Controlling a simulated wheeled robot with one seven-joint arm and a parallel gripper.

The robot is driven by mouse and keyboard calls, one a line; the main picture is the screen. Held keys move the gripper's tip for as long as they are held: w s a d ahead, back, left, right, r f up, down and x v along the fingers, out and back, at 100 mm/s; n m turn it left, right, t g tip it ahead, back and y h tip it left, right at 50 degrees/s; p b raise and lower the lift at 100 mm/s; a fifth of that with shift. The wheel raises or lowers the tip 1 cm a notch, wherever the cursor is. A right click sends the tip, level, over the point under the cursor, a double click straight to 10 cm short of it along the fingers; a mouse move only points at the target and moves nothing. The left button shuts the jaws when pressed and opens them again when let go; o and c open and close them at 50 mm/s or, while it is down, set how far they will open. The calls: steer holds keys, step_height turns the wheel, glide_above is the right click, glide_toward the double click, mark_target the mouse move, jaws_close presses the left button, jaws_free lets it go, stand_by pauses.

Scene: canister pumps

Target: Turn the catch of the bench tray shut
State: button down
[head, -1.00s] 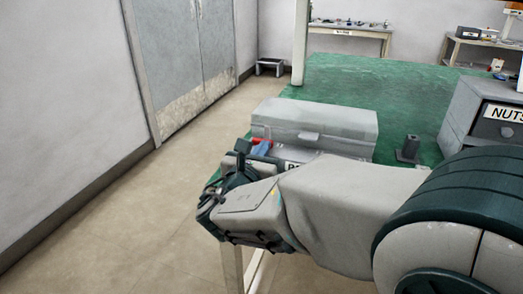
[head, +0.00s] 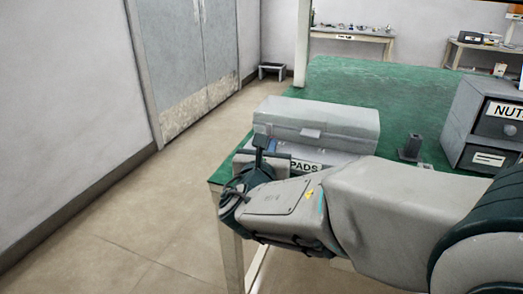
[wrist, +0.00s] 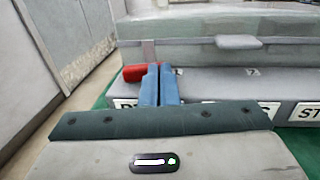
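A red catch (wrist: 135,73) shows in the wrist view at the left of the grey bench tray's front, just left of my fingers. The tray is a grey lidded box (head: 315,118) on the green bench, and its lid looks down. It also shows in the wrist view (wrist: 190,54). My gripper (wrist: 158,70) has its two blue fingers close together, pointing at the tray's front left. Its left finger is beside or touching the catch; I cannot tell which. The fingers partly cover the catch's right end. In the head view my arm hides the catch and fingertips.
Label plates run along the tray's front ledge, one reading PADS (head: 304,167). A grey drawer unit (head: 485,125) stands at the right of the bench. A small dark post (head: 411,147) stands between it and the tray. Open floor lies left of the bench.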

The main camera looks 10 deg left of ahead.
steer(key=shift+w+d+b, duration=0.45)
steer(key=shift+w+d, duration=0.05)
steer(key=shift+d, duration=0.2)
steer(key=shift+w+d+b, duration=0.35)
steer(key=shift+w+b, duration=0.25)
steer(key=shift+w, duration=0.1)
stand_by(0.9)
